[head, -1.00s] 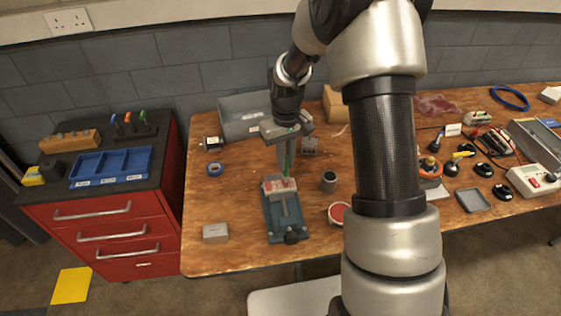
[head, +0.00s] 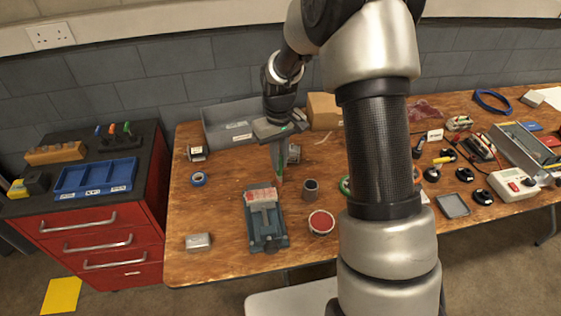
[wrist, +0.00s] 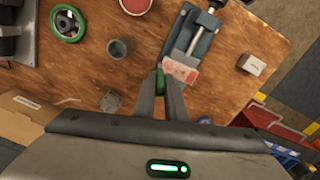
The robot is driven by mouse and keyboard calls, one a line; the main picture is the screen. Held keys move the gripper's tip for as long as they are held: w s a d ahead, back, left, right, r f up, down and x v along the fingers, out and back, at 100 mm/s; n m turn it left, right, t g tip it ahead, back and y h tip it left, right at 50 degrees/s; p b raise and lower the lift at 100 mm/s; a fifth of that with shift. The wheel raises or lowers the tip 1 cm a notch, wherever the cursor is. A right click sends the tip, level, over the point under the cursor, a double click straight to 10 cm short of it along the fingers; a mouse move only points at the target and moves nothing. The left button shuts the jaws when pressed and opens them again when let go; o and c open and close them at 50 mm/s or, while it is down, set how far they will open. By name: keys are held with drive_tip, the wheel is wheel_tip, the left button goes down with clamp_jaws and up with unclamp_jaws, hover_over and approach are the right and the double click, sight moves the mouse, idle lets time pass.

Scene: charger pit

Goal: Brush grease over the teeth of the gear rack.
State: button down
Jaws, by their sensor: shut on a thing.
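The gear rack (head: 262,196) is a pale block held in a blue-grey vise (head: 265,232). Reddish grease shows on its top; single teeth are too small to make out. In the wrist view the rack (wrist: 181,70) lies just right of my fingertips. My gripper (head: 279,171) is shut on a green-handled brush (wrist: 160,79), which points down behind and to the right of the rack, apart from it in the head view. Most of the brush is hidden by the fingers. An open round tin of red grease (head: 321,222) stands right of the vise.
A grey cup (head: 310,189) stands right of the rack. A blue tape roll (head: 198,179) and a small pale box (head: 199,242) lie at left. A grey bin (head: 225,128) and a cardboard box (head: 325,110) stand behind.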

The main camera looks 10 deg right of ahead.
drive_tip(key=shift+r+p, duration=0.9)
drive_tip(key=shift+r, duration=0.9)
